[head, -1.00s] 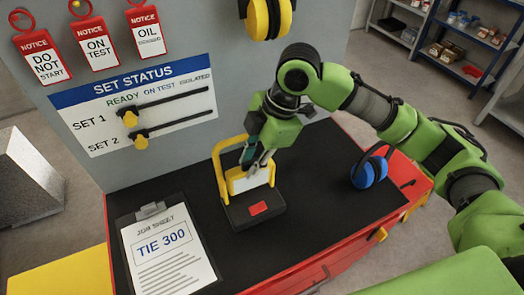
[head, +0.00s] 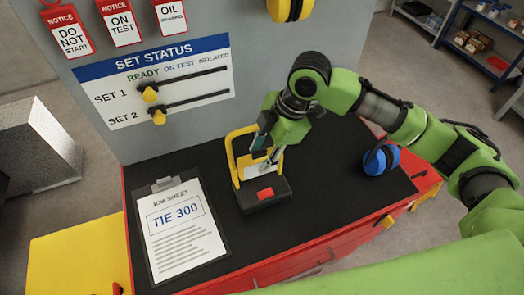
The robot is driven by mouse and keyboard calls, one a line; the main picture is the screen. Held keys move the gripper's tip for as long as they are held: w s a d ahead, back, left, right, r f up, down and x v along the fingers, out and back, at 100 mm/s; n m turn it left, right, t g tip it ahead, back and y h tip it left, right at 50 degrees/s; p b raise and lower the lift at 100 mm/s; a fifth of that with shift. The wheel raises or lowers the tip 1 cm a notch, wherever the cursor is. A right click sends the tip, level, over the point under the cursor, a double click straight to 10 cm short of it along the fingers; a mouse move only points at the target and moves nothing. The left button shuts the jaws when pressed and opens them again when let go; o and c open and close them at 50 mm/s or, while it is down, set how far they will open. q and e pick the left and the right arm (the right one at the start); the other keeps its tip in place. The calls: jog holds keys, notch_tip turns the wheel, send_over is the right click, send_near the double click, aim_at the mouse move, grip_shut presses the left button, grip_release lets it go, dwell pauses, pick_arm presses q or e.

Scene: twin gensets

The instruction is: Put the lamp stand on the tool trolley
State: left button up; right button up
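The lamp stand (head: 266,202) has a black base with a red patch, a pale panel and a yellow frame handle. It stands upright on the black top of the tool trolley (head: 318,190), right of a clipboard. My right gripper (head: 267,162) points down at the stand's yellow handle, with its fingers in front of the pale panel. The gripper covers part of the handle's top and right side, and I cannot tell whether the fingers close on it. My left gripper is not in view.
The job sheet clipboard (head: 182,228) lies left of the stand. Blue ear defenders (head: 381,159) lie on the right of the trolley top. The grey status board (head: 155,80) rises behind. A yellow surface (head: 80,258) is at lower left. Shelves (head: 480,40) stand far back right.

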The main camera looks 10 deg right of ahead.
jog(key=shift+r, duration=0.15)
jog(key=shift+w+d+r, duration=0.1)
jog(key=shift+r, duration=0.15)
jog(key=b+v, duration=0.1)
jog(key=v, duration=1)
jog(key=shift+r+b, duration=0.2)
jog(key=shift+b, duration=0.2)
jog(key=shift+d+f, duration=0.1)
